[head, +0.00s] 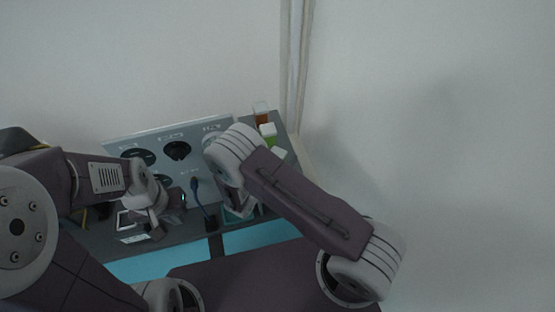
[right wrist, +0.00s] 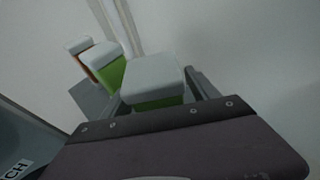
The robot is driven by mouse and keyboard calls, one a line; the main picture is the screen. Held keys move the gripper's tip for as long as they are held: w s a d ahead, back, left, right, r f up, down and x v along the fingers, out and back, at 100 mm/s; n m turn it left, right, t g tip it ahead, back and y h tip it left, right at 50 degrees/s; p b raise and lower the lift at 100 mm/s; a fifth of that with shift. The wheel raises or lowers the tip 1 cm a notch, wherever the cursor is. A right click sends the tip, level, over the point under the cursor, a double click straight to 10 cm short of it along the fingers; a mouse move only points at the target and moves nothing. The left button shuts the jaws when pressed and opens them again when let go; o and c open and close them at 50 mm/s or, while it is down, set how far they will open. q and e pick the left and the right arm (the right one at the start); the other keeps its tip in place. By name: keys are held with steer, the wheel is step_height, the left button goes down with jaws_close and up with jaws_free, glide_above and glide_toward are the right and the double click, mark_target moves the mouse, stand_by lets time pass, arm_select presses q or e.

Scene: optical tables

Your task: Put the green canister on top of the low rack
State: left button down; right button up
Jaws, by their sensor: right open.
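A green canister with a pale lid (right wrist: 153,82) is close in front of my right gripper (right wrist: 158,97) in the right wrist view. The gripper is open, with a finger showing on each side of the canister; I cannot tell whether they touch it. A second green canister (right wrist: 105,66) stands behind it, and it also shows in the head view (head: 268,132). The near canister's pale lid (head: 279,154) is partly hidden by my right arm in the head view. My left gripper (head: 150,222) is low at the left, its jaws unclear. I cannot make out the low rack.
An orange canister with a pale lid (head: 262,113) stands farthest back in the row. A grey panel (head: 205,165) with round black fittings is left of the row. A pale wall is close on the right.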

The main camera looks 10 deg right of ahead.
steer(key=p+v, duration=0.5)
steer(key=v, duration=0.6)
steer(key=shift+r+p, duration=0.25)
steer(key=shift+p, duration=0.1)
steer(key=shift+s+a, duration=0.35)
steer(key=shift+s, duration=0.05)
